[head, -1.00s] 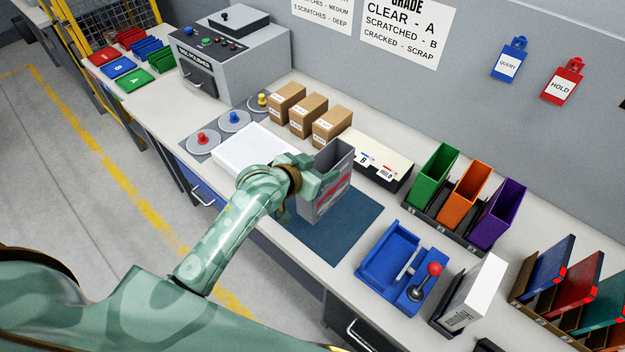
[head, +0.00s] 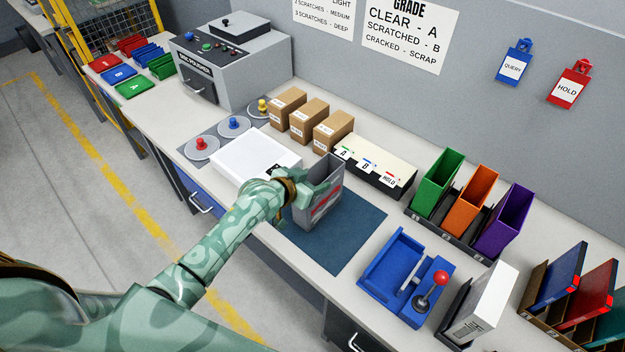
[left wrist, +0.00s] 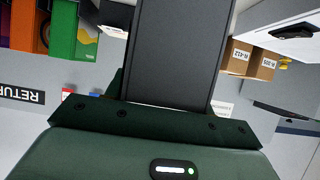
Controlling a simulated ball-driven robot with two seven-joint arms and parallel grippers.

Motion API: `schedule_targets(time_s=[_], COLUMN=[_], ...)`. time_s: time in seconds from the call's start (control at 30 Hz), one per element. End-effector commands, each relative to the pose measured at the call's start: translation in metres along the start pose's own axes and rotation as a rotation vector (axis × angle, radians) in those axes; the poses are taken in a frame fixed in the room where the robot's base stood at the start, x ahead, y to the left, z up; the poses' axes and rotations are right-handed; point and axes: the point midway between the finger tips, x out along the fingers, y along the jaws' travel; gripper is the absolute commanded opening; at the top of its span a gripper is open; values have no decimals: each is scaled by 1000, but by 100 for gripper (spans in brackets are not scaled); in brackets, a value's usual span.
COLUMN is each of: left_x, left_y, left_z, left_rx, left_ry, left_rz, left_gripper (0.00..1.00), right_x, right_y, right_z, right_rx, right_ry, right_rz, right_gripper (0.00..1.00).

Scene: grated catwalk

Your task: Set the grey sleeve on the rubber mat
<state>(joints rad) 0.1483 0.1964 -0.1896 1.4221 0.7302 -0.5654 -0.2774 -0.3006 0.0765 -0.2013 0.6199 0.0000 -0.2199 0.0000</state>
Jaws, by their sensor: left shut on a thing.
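The grey sleeve (head: 326,192) is an upright, open-topped box with a red and white print on its front. It is at the back left part of the dark blue rubber mat (head: 345,237). Its lower edge is close to the mat; I cannot tell whether it touches. My left gripper (head: 312,187) is shut on the sleeve from its left side. In the left wrist view the sleeve (left wrist: 172,50) rises large and dark between the jaws. My right gripper is not in view.
A white tray (head: 225,160) lies left of the mat. A cream box with tabs (head: 385,162) and brown cartons (head: 333,131) stand behind. A blue fixture with a red-knobbed lever (head: 400,262) is right of the mat. The mat's front and right parts are clear.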

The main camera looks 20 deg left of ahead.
Motion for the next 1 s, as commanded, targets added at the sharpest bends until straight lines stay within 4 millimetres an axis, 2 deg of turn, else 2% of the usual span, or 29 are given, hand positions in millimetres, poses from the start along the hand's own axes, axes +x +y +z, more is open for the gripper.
schedule_targets(time_s=[0.03,0.07,0.1,0.13,0.47,0.57,0.8,1.0], left_x=[1,1,1,1,-3,-17,-74,-110], left_y=[0,0,0,0,0,0,0,0], left_z=[2,2,1,1,-2,-2,-2,-2], left_rx=[0,0,0,0,0,2,3,1], left_ry=[0,0,0,0,0,0,-2,-1], left_rz=[0,0,0,0,0,0,-1,0], left_gripper=[20,61,72,75,75,75,75,75], right_x=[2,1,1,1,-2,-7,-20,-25], right_y=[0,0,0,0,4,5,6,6], right_z=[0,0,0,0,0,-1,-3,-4], right_rx=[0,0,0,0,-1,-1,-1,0], right_ry=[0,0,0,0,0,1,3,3], right_rz=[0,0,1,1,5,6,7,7], right_gripper=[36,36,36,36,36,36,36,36])
